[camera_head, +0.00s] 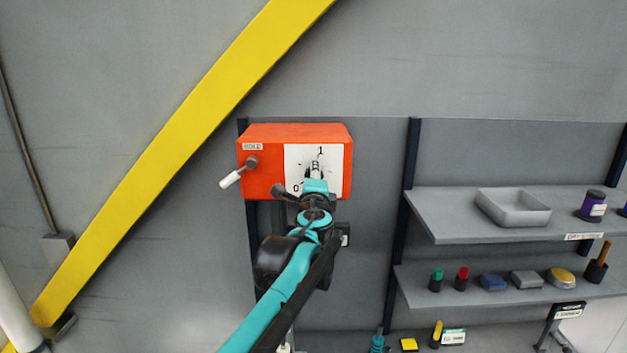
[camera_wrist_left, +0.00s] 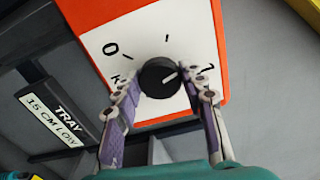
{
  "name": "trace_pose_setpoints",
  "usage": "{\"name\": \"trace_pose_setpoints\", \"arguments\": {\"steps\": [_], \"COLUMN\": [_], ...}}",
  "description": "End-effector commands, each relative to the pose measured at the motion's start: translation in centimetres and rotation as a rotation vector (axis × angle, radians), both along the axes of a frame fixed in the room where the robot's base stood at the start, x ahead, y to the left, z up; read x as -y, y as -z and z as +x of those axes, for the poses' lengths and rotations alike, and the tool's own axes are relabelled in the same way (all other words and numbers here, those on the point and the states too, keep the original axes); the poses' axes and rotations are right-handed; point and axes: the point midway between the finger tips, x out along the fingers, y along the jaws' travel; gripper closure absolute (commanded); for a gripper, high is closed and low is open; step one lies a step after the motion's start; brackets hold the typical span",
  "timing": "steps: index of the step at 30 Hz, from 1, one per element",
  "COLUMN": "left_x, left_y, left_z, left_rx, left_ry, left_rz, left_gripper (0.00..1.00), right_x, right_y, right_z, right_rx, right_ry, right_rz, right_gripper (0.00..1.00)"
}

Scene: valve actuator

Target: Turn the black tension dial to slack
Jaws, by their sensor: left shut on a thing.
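The black tension dial (camera_wrist_left: 156,77) sits on a white plate (camera_wrist_left: 150,38) on the front of an orange box (camera_head: 292,136). In the left wrist view its white pointer line is turned toward the "1" mark; a "0" stands on the plate's other side. My left gripper (camera_head: 315,170) reaches up to the plate and hides most of the dial in the head view. In the left wrist view my left gripper's fingers (camera_wrist_left: 162,83) stand on either side of the dial, shut on it. My right gripper is not in view.
A lever with a white grip (camera_head: 231,179) sticks out of the box's left side. A yellow diagonal beam (camera_head: 180,135) crosses the wall at left. Shelves (camera_head: 445,230) with a grey tray (camera_head: 513,207), jars and small items stand at right. A "TRAY" label (camera_wrist_left: 58,115) shows below the box.

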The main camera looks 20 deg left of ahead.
Motion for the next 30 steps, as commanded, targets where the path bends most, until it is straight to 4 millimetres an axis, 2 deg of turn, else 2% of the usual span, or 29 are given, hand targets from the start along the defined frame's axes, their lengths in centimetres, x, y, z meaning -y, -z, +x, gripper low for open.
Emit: {"name": "trace_pose_setpoints", "arguments": {"steps": [30], "left_x": [0.05], "left_y": [0.30], "left_z": [-0.02], "left_rx": [0.267], "left_ry": [-0.001], "left_rz": [-0.927], "left_gripper": [0.88], "right_x": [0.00], "right_y": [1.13], "right_z": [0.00], "right_rx": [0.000], "right_ry": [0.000], "right_rz": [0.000], "right_gripper": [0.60]}}
